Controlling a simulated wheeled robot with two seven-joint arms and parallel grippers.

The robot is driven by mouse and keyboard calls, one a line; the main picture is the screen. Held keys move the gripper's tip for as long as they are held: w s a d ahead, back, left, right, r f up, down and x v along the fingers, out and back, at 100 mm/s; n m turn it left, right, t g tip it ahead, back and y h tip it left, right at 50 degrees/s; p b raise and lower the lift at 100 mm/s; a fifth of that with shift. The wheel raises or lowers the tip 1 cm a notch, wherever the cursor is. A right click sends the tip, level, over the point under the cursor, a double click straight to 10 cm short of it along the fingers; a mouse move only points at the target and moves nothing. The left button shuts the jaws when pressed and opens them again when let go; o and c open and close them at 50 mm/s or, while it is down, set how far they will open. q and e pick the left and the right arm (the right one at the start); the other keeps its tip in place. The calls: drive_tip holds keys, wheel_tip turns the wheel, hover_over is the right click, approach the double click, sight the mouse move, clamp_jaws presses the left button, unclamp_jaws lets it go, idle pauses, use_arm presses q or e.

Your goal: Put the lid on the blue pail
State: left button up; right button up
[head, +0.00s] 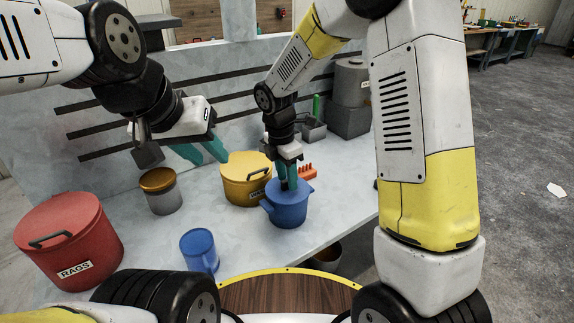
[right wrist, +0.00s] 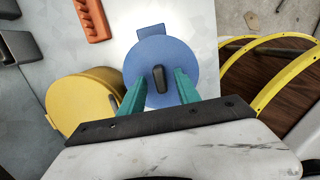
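The blue pail (head: 288,215) stands on the light bench, and its side lugs show in the head view. In the right wrist view a round blue lid (right wrist: 146,61) with a dark upright handle (right wrist: 158,79) covers the pail's top; it looks flat, but its seating is hard to tell. My right gripper (head: 288,184) is directly above the pail, pointing down. Its teal fingers (right wrist: 158,90) are apart, one on each side of the lid handle, with visible gaps. My left gripper (head: 205,152) is raised at the left, empty, with its fingers apart.
A yellow lidded pail (head: 246,187) stands close beside the blue pail, with an orange rack (head: 307,172) behind. A red pail labelled RAGS (head: 70,245), a blue cup (head: 200,253) and a brown-lidded jar (head: 162,195) stand to the left. The bench edge is close at right.

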drive_tip(key=r, duration=0.7)
drive_tip(key=shift+s+a+r, duration=0.25)
drive_tip(key=shift+a, duration=0.1)
drive_tip(key=s+d+r+m+t+y, duration=0.1)
drive_tip(key=s+d+r+m+t, duration=0.1)
drive_tip(key=s+d+r+m, duration=0.4)
drive_tip(key=s+d+r+m+t+y, duration=0.2)
drive_tip(key=s+d+r+m, duration=0.4)
drive_tip(key=m, duration=1.2)
drive_tip(key=shift+s+d+r+t, duration=0.2)
drive_tip(key=shift+s+d+t, duration=0.5)
drive_tip(key=shift+s+d, duration=1.75)
drive_tip(key=shift+s+a, duration=0.85)
drive_tip(key=shift+a, duration=0.05)
